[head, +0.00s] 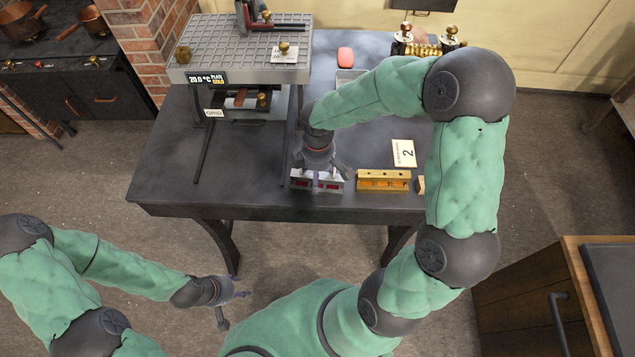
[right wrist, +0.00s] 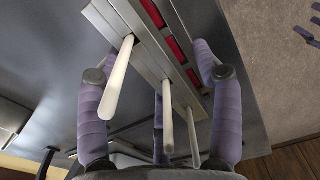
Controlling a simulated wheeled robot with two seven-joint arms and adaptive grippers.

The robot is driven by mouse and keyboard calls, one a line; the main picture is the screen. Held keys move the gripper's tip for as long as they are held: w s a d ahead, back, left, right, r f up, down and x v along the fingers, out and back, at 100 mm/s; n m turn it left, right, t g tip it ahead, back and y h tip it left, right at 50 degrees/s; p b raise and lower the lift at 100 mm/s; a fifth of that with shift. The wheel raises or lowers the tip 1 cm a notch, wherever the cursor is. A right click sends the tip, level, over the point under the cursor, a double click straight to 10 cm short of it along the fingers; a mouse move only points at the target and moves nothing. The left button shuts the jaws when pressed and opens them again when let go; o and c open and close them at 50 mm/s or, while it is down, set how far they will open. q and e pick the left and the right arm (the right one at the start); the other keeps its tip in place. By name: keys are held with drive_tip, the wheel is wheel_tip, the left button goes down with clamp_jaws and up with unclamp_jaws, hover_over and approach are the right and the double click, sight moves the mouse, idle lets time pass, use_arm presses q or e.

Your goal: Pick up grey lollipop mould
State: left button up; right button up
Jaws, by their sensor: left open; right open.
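The grey lollipop mould (head: 301,181) lies at the front edge of the dark table, with red fillings along its side. In the right wrist view the mould (right wrist: 150,55) runs diagonally, and several white sticks stand out from it towards the camera. My right gripper (head: 321,172) is open right above the mould and hides part of it. In the right wrist view its purple fingers (right wrist: 160,100) are spread around the sticks and the mould; whether they touch is unclear. My left gripper (head: 228,302) is open and empty, low in front of the table.
A yellow mould (head: 384,180) lies just right of the grey one, near a card marked 2 (head: 403,153). A grey gridded cooling plate (head: 245,50) stands at the back left on the table (head: 165,165). The front left tabletop is clear.

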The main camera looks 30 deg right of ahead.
drive_tip(key=shift+r, duration=0.1)
clamp_jaws()
